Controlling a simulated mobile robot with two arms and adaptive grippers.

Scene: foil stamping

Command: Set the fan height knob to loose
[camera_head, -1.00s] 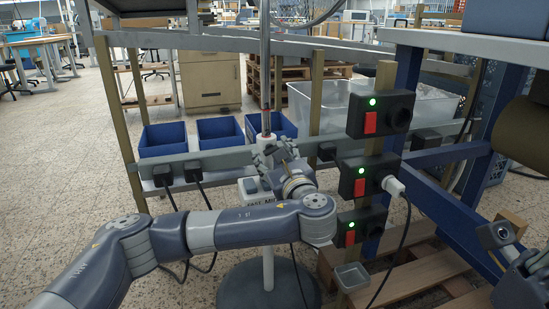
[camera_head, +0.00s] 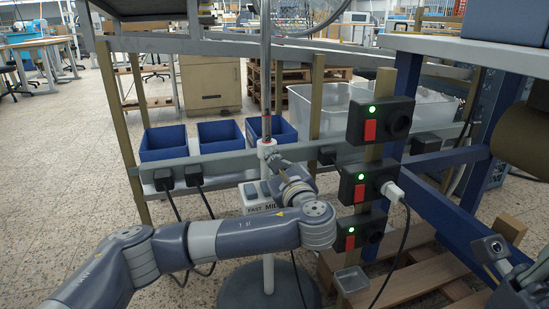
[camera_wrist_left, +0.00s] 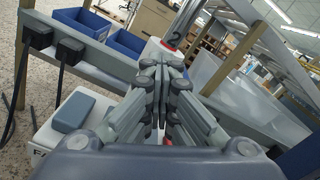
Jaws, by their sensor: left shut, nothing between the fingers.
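The standing fan's pole (camera_head: 265,85) rises in the middle of the head view, with part of its wire guard (camera_head: 310,22) at the top. A white collar (camera_head: 266,146) with red above it sits on the pole; the height knob is not clearly distinguishable there. My left gripper (camera_head: 273,160) is shut and empty, its tips close to the collar on the near side. In the left wrist view the shut fingertips (camera_wrist_left: 165,64) lie just below the collar's red ring (camera_wrist_left: 168,45). I cannot tell whether they touch. My right gripper's fingers are not clearly shown at lower right.
The fan's button box (camera_head: 258,196) is under my left gripper, above its round base (camera_head: 270,288). Switch boxes (camera_head: 360,184) with red switches and green lights stand to the right. Blue bins (camera_head: 163,142) are behind. A blue frame (camera_head: 445,195) is at right.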

